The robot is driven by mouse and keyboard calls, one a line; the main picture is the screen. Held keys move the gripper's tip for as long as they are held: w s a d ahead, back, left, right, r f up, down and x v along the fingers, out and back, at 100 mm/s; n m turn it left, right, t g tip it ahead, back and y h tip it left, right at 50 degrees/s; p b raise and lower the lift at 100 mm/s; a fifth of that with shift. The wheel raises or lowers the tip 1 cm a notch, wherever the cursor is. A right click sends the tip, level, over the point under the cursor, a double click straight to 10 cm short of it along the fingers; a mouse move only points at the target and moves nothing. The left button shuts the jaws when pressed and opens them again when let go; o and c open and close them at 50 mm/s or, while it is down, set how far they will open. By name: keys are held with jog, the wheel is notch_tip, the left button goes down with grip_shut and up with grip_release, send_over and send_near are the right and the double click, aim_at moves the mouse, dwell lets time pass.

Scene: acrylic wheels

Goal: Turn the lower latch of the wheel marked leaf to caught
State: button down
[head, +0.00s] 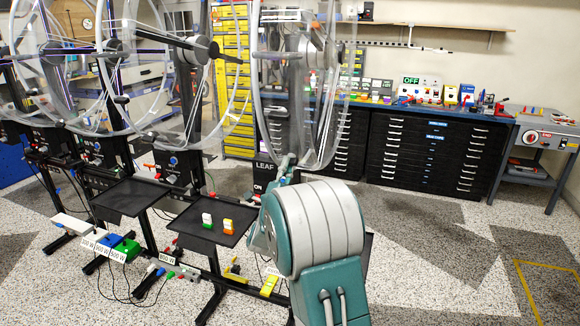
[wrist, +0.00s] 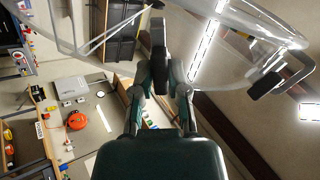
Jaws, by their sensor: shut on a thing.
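The wheel marked leaf is the clear acrylic wheel (head: 334,110) at the centre right of the head view, above a black sign (head: 264,168) reading LEAF and ON. My arm hides part of its stand. Its clear rim also crosses the wrist view (wrist: 225,73). In the wrist view my gripper (wrist: 160,84) has its two fingers on either side of a dark upright piece (wrist: 159,48), which looks like the lower latch. The fingers are shut on it. The head view mostly hides this contact behind my arm, so I cannot read the latch's position there.
More clear wheels (head: 140,90) on black stands fill the left. A black tray (head: 190,229) holds small white, green and orange blocks. Black drawer cabinets (head: 430,160) and a grey cart (head: 548,135) line the back. Open speckled floor (head: 450,270) lies at the right.

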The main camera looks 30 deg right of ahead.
jog(key=shift+w+a+r, duration=0.1)
jog(key=shift+r, duration=0.05)
jog(key=m, duration=0.4)
jog(key=c, duration=0.5)
grip_release()
jog(key=shift+v, duration=3.55)
